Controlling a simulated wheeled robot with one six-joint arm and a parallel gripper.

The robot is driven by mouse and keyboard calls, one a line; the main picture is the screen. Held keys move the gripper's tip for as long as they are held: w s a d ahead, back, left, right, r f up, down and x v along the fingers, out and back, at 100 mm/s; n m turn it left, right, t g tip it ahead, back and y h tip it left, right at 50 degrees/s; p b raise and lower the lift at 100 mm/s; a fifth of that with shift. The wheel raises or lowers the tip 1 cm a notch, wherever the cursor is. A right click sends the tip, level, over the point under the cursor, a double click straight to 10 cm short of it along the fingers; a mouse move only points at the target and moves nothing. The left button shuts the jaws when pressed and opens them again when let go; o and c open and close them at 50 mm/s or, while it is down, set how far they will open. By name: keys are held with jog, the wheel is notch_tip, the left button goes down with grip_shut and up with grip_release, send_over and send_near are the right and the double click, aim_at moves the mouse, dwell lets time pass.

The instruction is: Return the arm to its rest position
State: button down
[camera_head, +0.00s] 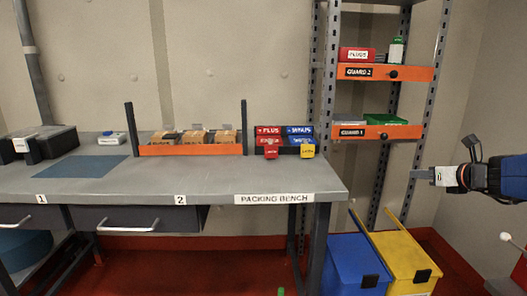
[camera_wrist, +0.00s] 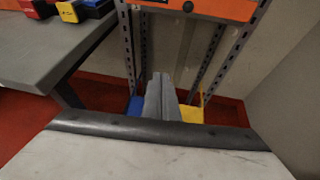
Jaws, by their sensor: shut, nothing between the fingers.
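My gripper (camera_head: 417,174) is at the right of the head view, in the air right of the packing bench and in front of the shelf rack. Its grey fingers point left. In the wrist view the fingers (camera_wrist: 160,92) are together, with nothing held between them. My blue and black arm (camera_head: 485,177) reaches in from the right edge. No contact between the gripper and anything else shows.
The packing bench (camera_head: 222,185) with boxes stands at left and centre. The rack (camera_head: 441,62) holds orange-fronted shelves (camera_head: 415,73). A blue bin (camera_head: 345,262) and a yellow bin (camera_head: 404,262) stand on the floor below my gripper. Open air surrounds the gripper.

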jog(key=s+a+f+n+g+y, duration=0.1)
jog(key=s+a+f+n+g, duration=0.25)
jog(key=s+a+n, duration=0.45)
jog(key=s+a+f+n+g+y, duration=0.15)
jog(key=s+a+f+n, duration=0.3)
jog(key=a+n, duration=0.45)
jog(key=s+f+n+g+h, duration=0.1)
jog(key=s+f+n+h, duration=0.1)
jog(key=s+n, duration=0.6)
jog(key=s+f+n+g+h, duration=0.2)
jog(key=s+f+n, duration=0.3)
jog(key=s+n, duration=0.4)
jog(key=shift+a+f+n+h, duration=0.15)
jog(key=shift+f+n+h, duration=0.1)
jog(key=shift+n+h, duration=0.15)
